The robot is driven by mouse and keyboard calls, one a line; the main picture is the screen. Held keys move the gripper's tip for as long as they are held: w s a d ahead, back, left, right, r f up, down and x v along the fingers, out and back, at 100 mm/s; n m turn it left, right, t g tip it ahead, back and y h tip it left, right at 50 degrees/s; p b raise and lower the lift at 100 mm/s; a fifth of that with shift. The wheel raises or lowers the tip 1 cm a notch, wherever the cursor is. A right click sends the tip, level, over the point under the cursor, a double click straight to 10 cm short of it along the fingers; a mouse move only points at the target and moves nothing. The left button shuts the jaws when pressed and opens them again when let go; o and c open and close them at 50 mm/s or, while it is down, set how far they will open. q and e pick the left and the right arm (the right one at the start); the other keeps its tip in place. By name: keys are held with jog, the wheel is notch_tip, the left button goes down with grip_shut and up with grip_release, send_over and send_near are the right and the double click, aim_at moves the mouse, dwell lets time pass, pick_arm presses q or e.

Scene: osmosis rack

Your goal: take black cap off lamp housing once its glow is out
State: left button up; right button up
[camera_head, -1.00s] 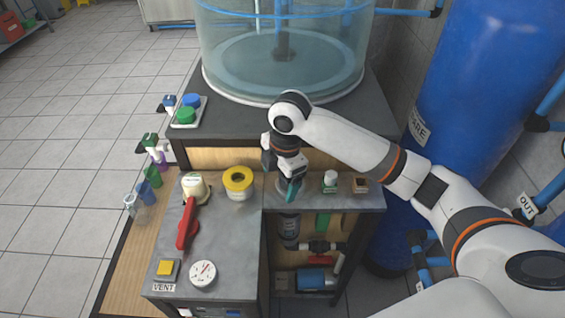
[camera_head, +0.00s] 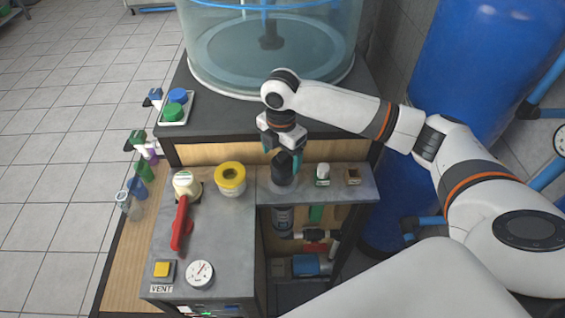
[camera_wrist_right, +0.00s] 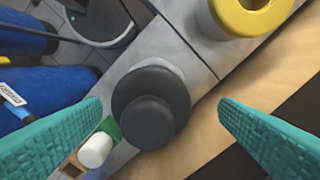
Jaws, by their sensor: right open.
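The lamp housing with its black cap (camera_head: 283,167) stands on the grey bench shelf, below my right gripper. In the right wrist view the black cap (camera_wrist_right: 148,121) shows from above as a dark round knob on a wider dark body. My right gripper (camera_head: 283,160) points down at it, its teal fingers open. In the right wrist view the open fingers (camera_wrist_right: 160,115) lie on either side of the cap, with gaps to both. I see no glow on the housing; its lower part is partly hidden. My left gripper is not in view.
A yellow-ringed container (camera_head: 230,177) stands left of the housing, beside a red-handled valve (camera_head: 181,225). A small white-capped bottle (camera_head: 322,172) and a small wooden box (camera_head: 352,176) stand to the right. A clear tank (camera_head: 270,45) rises behind.

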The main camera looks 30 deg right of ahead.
aim_at(283, 166)
jog(key=f, duration=0.1)
jog(key=f+p, duration=0.1)
jog(key=f, duration=0.1)
jog(key=shift+s+d+f, duration=0.15)
jog(key=shift+s+f, duration=0.1)
jog(key=shift+s, duration=0.15)
jog(key=shift+w+f, duration=0.1)
jog(key=shift+f, duration=0.25)
jog(key=shift+c, duration=0.5)
jog(key=c, duration=0.9)
jog(key=shift+c, duration=0.2)
